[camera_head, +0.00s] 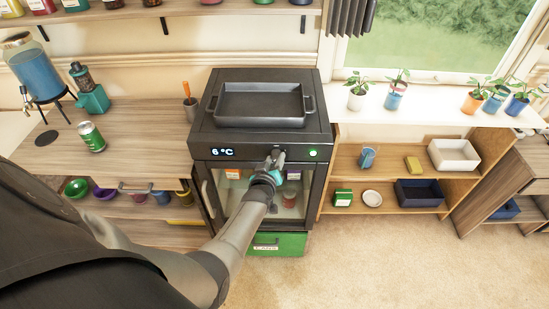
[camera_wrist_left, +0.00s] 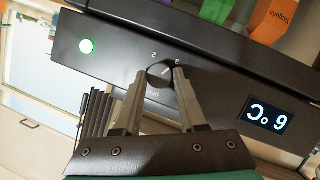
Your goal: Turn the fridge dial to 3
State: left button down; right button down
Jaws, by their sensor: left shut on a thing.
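The small black fridge (camera_head: 206,138) stands in the middle of the head view, its display (camera_head: 223,152) reading 6 °C. The display also shows in the left wrist view (camera_wrist_left: 269,116), upside down. The round dark dial (camera_wrist_left: 159,71) is on the front panel, with a light pointer line and small pale marks around it; a 2 is legible, the others are too small to read surely. My left gripper (camera_wrist_left: 160,80) is shut on the dial, one finger on each side. In the head view, my left gripper (camera_head: 274,162) largely hides the dial. My right gripper is not in view.
A green indicator light (camera_head: 313,153) is right of the dial. A black tray (camera_head: 260,118) sits on the fridge. The floor (camera_head: 400,260) in front is clear.

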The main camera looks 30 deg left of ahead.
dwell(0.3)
pick_arm(q)
jog(key=shift+c, duration=2.4)
grip_release()
jog(key=shift+s+d+r+p, duration=0.25)
jog(key=shift+s+p, duration=0.1)
jog(key=shift+s, duration=0.15)
jog(key=p+v, duration=0.3)
jog(key=v, duration=1.1)
